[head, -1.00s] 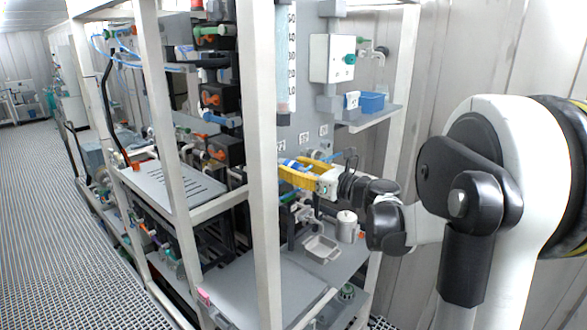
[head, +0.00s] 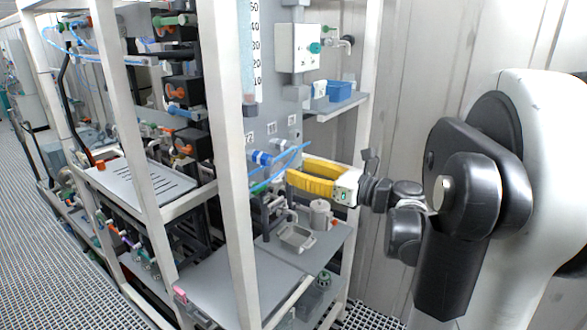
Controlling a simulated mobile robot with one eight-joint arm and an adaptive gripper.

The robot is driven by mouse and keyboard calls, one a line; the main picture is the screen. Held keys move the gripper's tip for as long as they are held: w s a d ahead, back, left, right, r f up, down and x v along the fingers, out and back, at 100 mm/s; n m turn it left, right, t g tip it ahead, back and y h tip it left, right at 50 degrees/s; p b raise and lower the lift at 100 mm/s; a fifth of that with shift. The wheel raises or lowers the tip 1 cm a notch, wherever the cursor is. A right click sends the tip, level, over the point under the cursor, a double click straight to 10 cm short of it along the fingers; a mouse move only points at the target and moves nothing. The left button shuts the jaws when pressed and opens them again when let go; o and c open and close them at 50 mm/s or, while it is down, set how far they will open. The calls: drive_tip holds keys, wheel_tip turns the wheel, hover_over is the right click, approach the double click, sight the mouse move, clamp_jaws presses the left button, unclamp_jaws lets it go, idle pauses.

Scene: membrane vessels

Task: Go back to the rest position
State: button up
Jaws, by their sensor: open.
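My gripper (head: 284,173) has yellow fingers and a white and black wrist. It reaches in from the right, inside the white-framed rack (head: 228,150), in front of the grey panel. Its fingers point left and are open, with nothing seen held between them. A blue fitting (head: 261,157) and a thin blue tube (head: 284,165) lie close to the fingertips. I cannot tell whether they touch.
A metal tray (head: 296,238) and a lidded metal pot (head: 320,214) stand on the shelf below my gripper. A blue bin (head: 339,91) sits on a small shelf above. White rack posts stand left and right. The grated floor (head: 70,285) at left is clear.

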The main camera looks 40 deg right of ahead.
idle(0.4)
drive_tip(key=a+f+n+g+b, duration=0.1)
drive_tip(key=a+f+n, duration=0.1)
drive_tip(key=a+f, duration=0.1)
drive_tip(key=a+f+n+g+b, duration=0.1)
drive_tip(key=a+f+n+b, duration=0.1)
drive_tip(key=a+f, duration=0.1)
drive_tip(key=a+f+n+g+b, duration=0.1)
drive_tip(key=a+f+n+b, duration=0.1)
drive_tip(key=a+f, duration=0.1)
drive_tip(key=shift+s+a+f+g, duration=0.1)
drive_tip(key=shift+s+a+g, duration=0.05)
drive_tip(key=shift+a+g, duration=0.2)
drive_tip(key=s+a+f+n+g+b, duration=0.4)
drive_tip(key=a+f+n+b, duration=0.2)
drive_tip(key=a+f+n, duration=0.3)
drive_tip(key=s+a+f+n+g+h+b, duration=0.1)
drive_tip(key=s+f+n+h+b, duration=0.2)
drive_tip(key=s+f+n+b, duration=0.2)
drive_tip(key=s+a+f+n+g+h+b, duration=0.1)
drive_tip(key=s+f+n+b, duration=0.4)
drive_tip(key=f+n, duration=0.7)
drive_tip(key=s+a+h, duration=0.1)
drive_tip(key=s+h, duration=0.1)
drive_tip(key=shift+s+a, duration=0.15)
drive_tip(key=shift+s, duration=0.15)
